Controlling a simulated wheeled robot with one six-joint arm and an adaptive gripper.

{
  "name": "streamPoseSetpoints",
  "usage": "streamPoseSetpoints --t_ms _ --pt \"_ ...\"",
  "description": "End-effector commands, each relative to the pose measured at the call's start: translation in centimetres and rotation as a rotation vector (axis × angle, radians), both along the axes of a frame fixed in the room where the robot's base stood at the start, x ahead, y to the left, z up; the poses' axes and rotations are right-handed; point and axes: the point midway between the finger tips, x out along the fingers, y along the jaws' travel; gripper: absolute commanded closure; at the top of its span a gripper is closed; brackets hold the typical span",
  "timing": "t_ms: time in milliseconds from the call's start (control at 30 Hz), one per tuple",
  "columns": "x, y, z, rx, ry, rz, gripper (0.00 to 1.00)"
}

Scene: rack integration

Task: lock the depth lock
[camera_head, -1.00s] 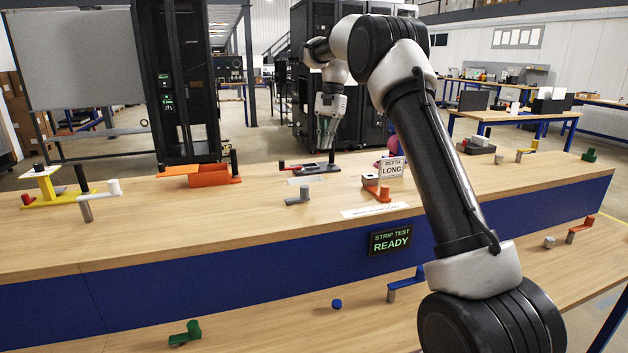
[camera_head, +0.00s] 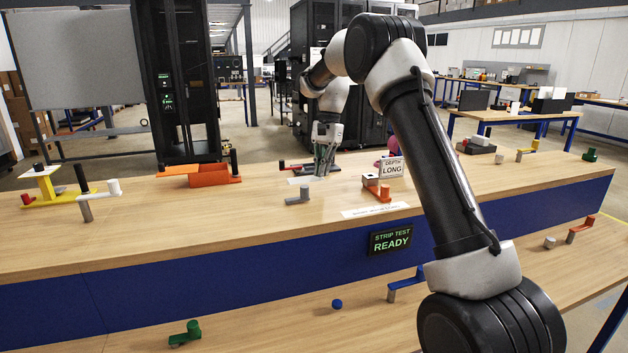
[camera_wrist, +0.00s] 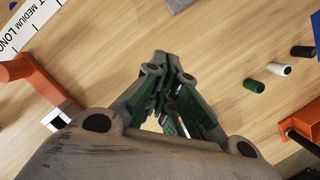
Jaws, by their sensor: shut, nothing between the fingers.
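My gripper (camera_head: 322,172) is shut and empty, pointing down low over the bench beside the black fixture (camera_head: 298,168) with a red knob, which it partly hides. The "DEPTH LONG" sign (camera_head: 391,167) stands to its right, with an orange-red part (camera_head: 380,191) and a grey block in front of it. I cannot tell for certain which part is the depth lock. In the wrist view, my shut fingers (camera_wrist: 168,62) are over wood, touching nothing I can make out. An orange-red part (camera_wrist: 38,68) and a strip reading "MEDIUM LONG" (camera_wrist: 32,22) lie at the left.
Black, white and green cylinders (camera_wrist: 278,69) and an orange bracket (camera_wrist: 303,128) are at the right in the wrist view.

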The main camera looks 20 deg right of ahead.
Motion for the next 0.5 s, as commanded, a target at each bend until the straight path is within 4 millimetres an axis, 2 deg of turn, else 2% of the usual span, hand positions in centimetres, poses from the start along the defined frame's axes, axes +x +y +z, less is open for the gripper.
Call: streamPoseSetpoints --t_ms 100,300,500 --pt "-0.4 0.5 -2.3 0.000 0.003 0.000 1.00" --pt "-2.2 2.8 -2.0 0.000 0.000 0.002 1.00" --pt "-2.8 3.5 -2.0 -0.001 -0.001 0.001 1.00"
